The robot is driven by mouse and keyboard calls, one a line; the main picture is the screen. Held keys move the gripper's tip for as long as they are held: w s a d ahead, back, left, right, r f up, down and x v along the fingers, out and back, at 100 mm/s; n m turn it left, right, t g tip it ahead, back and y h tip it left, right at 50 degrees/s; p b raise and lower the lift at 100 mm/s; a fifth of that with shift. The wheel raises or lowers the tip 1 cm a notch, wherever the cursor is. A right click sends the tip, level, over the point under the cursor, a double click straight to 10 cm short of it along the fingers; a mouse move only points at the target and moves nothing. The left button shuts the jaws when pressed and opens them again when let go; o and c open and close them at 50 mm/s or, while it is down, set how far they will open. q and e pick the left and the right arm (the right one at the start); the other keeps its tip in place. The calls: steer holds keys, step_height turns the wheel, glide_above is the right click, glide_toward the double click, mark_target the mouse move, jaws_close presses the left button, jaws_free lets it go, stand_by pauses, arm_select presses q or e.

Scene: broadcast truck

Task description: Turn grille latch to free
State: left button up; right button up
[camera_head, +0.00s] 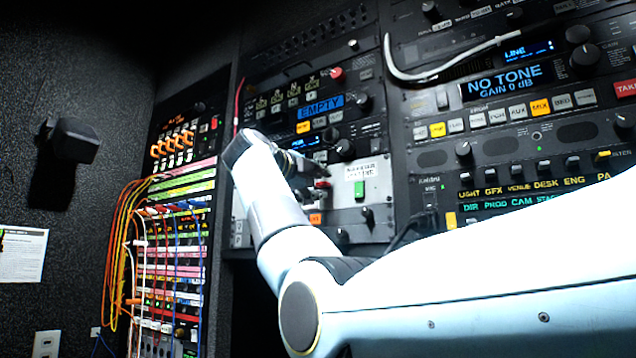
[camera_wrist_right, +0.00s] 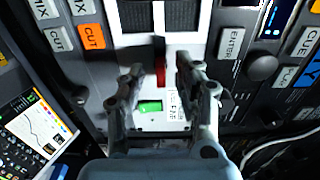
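A small red tab (camera_wrist_right: 160,74), which may be the grille latch, stands on a pale panel (camera_wrist_right: 179,125) in the right wrist view. It also shows in the head view (camera_head: 322,184), partly behind the gripper. My right gripper (camera_head: 308,176) is close in front of that panel. In the wrist view its two fingers (camera_wrist_right: 159,80) are apart, one on each side of the tab. I see a gap on both sides and cannot tell whether either finger touches it. My left gripper is not in view.
An orange CUT button (camera_wrist_right: 91,37) is near the fingers. Patch cables (camera_head: 128,225) hang at the left. A white cable (camera_head: 430,75) loops at upper right.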

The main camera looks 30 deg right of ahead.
jaws_close()
steer(key=shift+m, duration=1.4)
steer(key=m, duration=0.3)
steer(key=shift+m, duration=0.3)
steer(key=m, duration=0.5)
steer(key=shift+f, duration=0.1)
steer(key=m+b, duration=0.1)
steer(key=m, duration=0.5)
steer(key=shift+m, duration=0.3)
jaws_free()
